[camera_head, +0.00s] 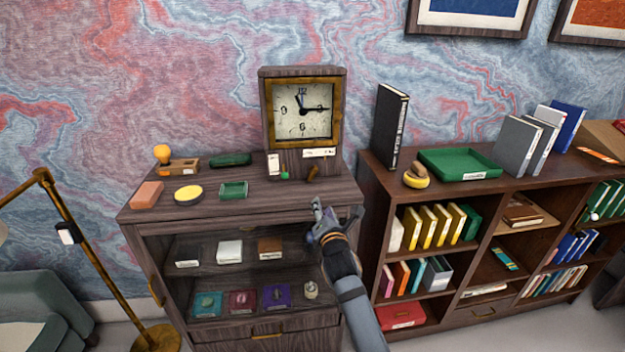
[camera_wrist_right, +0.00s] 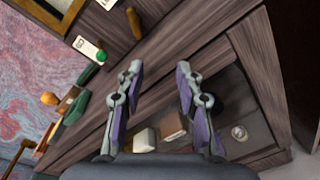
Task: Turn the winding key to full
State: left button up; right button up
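A dark wooden clock (camera_head: 340,110) with a brass-framed dial stands upright on a wooden cabinet (camera_head: 228,208). The brass winding key (camera_head: 313,173) sticks out low on the clock's front, right of centre. It also shows in the right wrist view (camera_wrist_right: 134,22), beyond the left-hand fingertip. My right gripper (camera_head: 319,207) is in front of the cabinet top's front edge, below the key and apart from it. In the right wrist view its fingers (camera_wrist_right: 159,68) are spread with nothing between them. My left gripper is not in view.
A white tag (camera_head: 273,164) and a green dot (camera_head: 285,175) sit left of the key; a white label (camera_head: 320,153) is above it. A green tray (camera_head: 233,190) and a yellow round item (camera_head: 188,193) lie left on the cabinet. A bookshelf (camera_head: 372,181) stands right.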

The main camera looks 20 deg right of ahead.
aim_at(313, 177)
jog(key=w+r+n, duration=0.1)
jog(key=w, duration=0.3)
jog(key=w+d+r+n, duration=0.1)
jog(key=w, duration=0.3)
jog(key=w+r+t, duration=0.1)
jog(key=w, duration=0.3)
jog(key=shift+d+r+n, duration=0.15)
jog(key=shift+d+n, duration=0.15)
jog(key=shift+n, duration=0.1)
grip_shut()
